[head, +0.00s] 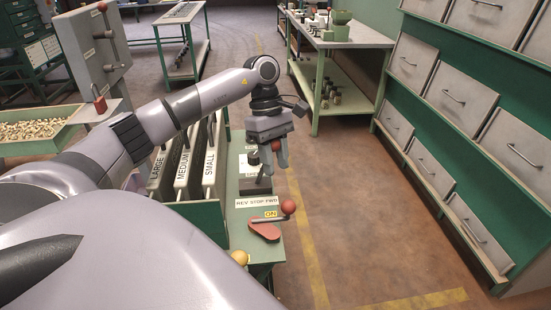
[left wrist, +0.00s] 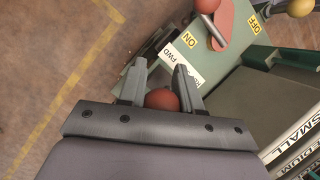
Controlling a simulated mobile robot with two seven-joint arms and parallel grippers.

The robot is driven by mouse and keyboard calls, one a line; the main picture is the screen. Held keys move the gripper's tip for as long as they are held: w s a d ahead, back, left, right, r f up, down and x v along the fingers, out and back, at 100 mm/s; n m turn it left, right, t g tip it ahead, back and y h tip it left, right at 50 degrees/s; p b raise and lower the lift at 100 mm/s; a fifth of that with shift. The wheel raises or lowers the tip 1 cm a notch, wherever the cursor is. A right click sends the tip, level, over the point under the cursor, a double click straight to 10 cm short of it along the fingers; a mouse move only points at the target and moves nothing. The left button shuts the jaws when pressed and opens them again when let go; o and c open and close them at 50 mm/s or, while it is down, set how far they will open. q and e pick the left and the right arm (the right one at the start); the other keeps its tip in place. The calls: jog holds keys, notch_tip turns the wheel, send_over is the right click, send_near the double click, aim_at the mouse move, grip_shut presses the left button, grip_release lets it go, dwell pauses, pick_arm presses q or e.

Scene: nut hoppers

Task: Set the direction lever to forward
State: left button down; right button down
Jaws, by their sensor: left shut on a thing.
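The direction lever's red knob (head: 277,146) sits between the fingers of my left gripper (head: 274,163), which points down over the green bench. In the left wrist view the red knob (left wrist: 162,99) is between the two fingers of the gripper (left wrist: 160,70), which is shut on it. The REV STOP FWD label (head: 257,202) lies in front of the lever's dark base (head: 255,178). The fingers hide most of the lever's shaft, so I cannot tell its exact setting. My right gripper is not in view.
A red on/off lever with a red ball (head: 288,207) is close by at the bench's near end, next to a yellow knob (head: 240,257). Bins marked LARGE, MEDIUM and SMALL (head: 209,165) stand left of the gripper. The floor to the right is clear up to the drawer rack (head: 440,180).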

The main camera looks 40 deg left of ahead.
pick_arm(q)
jog(key=c, duration=1.1)
grip_release()
jog(key=shift+s+a+f, duration=0.15)
jog(key=shift+a+f, duration=0.1)
jog(key=shift+a, duration=0.05)
jog(key=shift+o, duration=1.3)
jog(key=shift+a+f, duration=0.1)
jog(key=shift+a, duration=0.05)
jog(key=shift+d, duration=0.2)
jog(key=w+a+r+p, duration=0.1)
jog(key=w+r+p, duration=0.2)
jog(key=r+p, duration=0.2)
jog(key=shift+w+r+p, duration=0.15)
jog(key=shift+r+p, duration=0.15)
jog(key=shift+r, duration=1.15)
jog(key=v, duration=0.7)
